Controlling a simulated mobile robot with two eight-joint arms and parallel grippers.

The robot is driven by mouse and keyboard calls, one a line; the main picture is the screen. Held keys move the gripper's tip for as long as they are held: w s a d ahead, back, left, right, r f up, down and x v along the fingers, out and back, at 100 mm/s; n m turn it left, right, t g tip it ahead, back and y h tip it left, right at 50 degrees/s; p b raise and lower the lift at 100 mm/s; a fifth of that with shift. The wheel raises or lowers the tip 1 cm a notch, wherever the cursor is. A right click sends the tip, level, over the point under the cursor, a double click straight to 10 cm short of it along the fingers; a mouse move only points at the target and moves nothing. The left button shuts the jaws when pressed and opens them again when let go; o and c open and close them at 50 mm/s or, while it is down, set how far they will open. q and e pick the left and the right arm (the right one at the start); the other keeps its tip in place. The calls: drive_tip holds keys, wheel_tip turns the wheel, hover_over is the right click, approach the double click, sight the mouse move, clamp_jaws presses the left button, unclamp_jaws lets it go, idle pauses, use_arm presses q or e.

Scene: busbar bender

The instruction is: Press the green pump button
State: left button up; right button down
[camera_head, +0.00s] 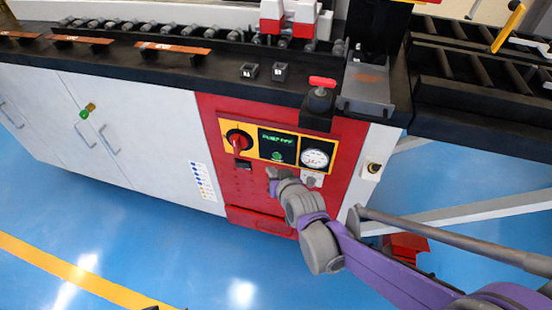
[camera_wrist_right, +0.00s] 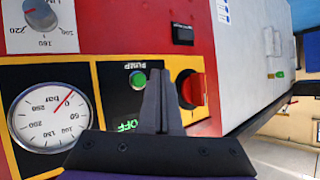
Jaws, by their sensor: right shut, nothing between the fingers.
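The green pump button (camera_head: 277,156) is on the dark display panel (camera_head: 275,143) of the red machine front. In the right wrist view, the round green button (camera_wrist_right: 137,79) shows beside the fingers, with "PUMP" and "OFF" lettering near it. My right gripper (camera_head: 272,173) is just below the display in the head view. In the right wrist view, its fingers (camera_wrist_right: 159,73) are shut and empty, tips close to the button's right side. Whether they touch the panel cannot be told. Only a dark sliver at the head view's bottom edge may be my left gripper.
A red rotary switch (camera_head: 239,141) and a pressure gauge (camera_head: 315,157) flank the display on a yellow plate. White cabinets (camera_head: 130,125) are left. Blue floor in front is mostly clear.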

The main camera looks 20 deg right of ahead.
sight(277, 157)
drive_tip(key=shift+w+d, duration=0.65)
drive_tip(key=shift+w, duration=0.3)
drive_tip(key=shift+w+d, duration=0.1)
idle(1.4)
drive_tip(key=shift+w+d, duration=0.15)
drive_tip(key=shift+w, duration=0.1)
drive_tip(key=shift+w+d, duration=0.25)
drive_tip(key=shift+w, duration=0.1)
idle(0.7)
idle(0.3)
drive_tip(key=shift+s+a, duration=0.5)
drive_tip(key=shift+s, duration=0.2)
